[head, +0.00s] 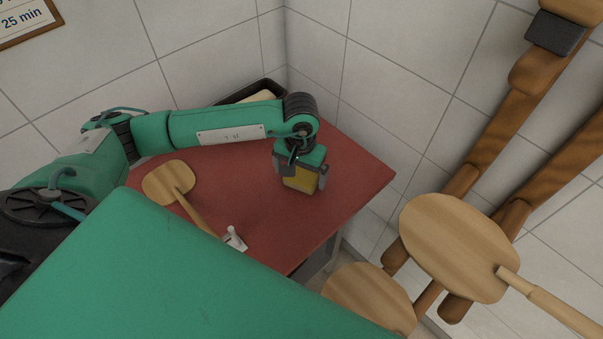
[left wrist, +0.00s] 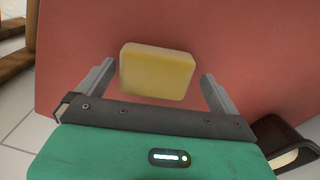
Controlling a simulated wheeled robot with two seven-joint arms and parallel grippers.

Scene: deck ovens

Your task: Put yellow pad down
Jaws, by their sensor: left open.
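The yellow pad (head: 301,178) is at the red tabletop (head: 345,180), right at my left gripper (head: 300,184). In the left wrist view the pad (left wrist: 157,72) is a rounded yellow block against the red surface. It lies between the two spread fingers of my left gripper (left wrist: 158,75), with a visible gap to each finger. The jaws are open and point down at the table. Whether the pad's underside rests fully on the table is hard to see. My right gripper is not in view.
A wooden peel (head: 168,181) lies on the table's left, near a small white-grey item (head: 234,239). A dark tray (head: 271,84) with pale contents stands at the back wall. Wooden peels (head: 458,245) and a wooden rack (head: 495,140) are at right. Red surface right of the pad is clear.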

